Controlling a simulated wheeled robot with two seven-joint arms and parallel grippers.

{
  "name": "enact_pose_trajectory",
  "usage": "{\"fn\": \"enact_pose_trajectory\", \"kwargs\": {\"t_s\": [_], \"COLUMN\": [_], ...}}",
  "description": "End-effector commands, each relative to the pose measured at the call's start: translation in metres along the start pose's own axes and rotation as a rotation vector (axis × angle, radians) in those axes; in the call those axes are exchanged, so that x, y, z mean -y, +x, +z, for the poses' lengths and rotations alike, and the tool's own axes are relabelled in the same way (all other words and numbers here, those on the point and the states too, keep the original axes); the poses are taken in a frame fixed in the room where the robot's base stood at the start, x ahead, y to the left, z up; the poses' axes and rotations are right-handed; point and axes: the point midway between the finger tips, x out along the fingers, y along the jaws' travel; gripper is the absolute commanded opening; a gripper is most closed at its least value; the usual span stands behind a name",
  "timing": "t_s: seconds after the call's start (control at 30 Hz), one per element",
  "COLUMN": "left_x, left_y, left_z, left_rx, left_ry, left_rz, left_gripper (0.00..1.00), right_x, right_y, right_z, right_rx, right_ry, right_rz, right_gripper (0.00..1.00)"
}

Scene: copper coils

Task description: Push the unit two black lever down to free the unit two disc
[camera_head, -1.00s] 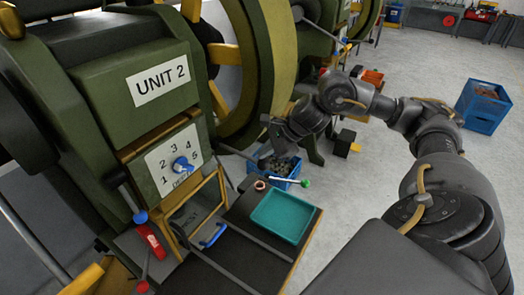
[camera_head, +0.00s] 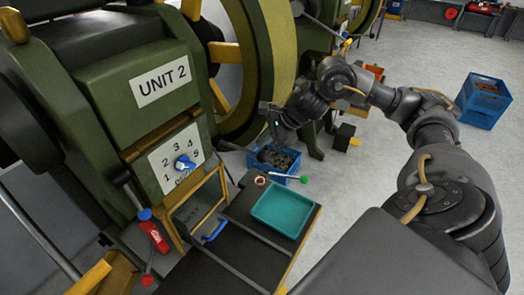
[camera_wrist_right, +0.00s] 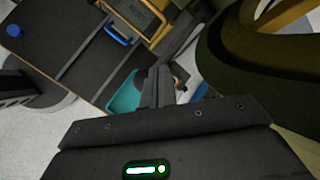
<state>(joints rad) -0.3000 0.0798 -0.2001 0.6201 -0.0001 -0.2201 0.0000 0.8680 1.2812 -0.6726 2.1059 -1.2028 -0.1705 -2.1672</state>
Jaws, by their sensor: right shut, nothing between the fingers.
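The Unit 2 machine (camera_head: 150,110) is green and fills the left of the head view. A black-handled lever (camera_head: 123,182) with a blue lower end sticks out at its front left, beside a red part (camera_head: 154,237). A large green and yellow wheel (camera_head: 262,60) stands at the machine's side; I cannot tell whether it is the disc. My right gripper (camera_head: 274,132) is in front of this wheel, above the blue bin, well apart from the black-handled lever. In the wrist view its fingers (camera_wrist_right: 159,75) are shut and empty. My left gripper is out of view.
A teal tray (camera_head: 282,214) and a small copper ring (camera_head: 261,181) lie on the dark table (camera_head: 238,238). A rod with a green knob (camera_head: 304,179) reaches over the blue bin (camera_head: 285,160). Another blue crate (camera_head: 484,99) stands on open floor at right.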

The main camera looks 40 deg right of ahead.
Motion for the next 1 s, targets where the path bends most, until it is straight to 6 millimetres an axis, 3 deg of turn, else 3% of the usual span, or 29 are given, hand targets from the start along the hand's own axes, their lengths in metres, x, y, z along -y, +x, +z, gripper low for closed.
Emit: {"fn": "enact_pose_trajectory", "kwargs": {"t_s": [0.5, 1.0], "left_x": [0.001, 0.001], "left_y": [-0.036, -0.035], "left_z": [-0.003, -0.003], "left_rx": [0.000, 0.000], "left_ry": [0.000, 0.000], "left_rz": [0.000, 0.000], "left_gripper": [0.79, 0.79], "right_x": [0.024, 0.024], "right_y": [-0.034, -0.034], "right_z": [0.024, 0.024], "right_rx": [0.000, 0.000], "right_ry": [-0.001, 0.000], "right_rz": [-0.001, 0.000], "right_gripper": [0.00, 0.00]}}
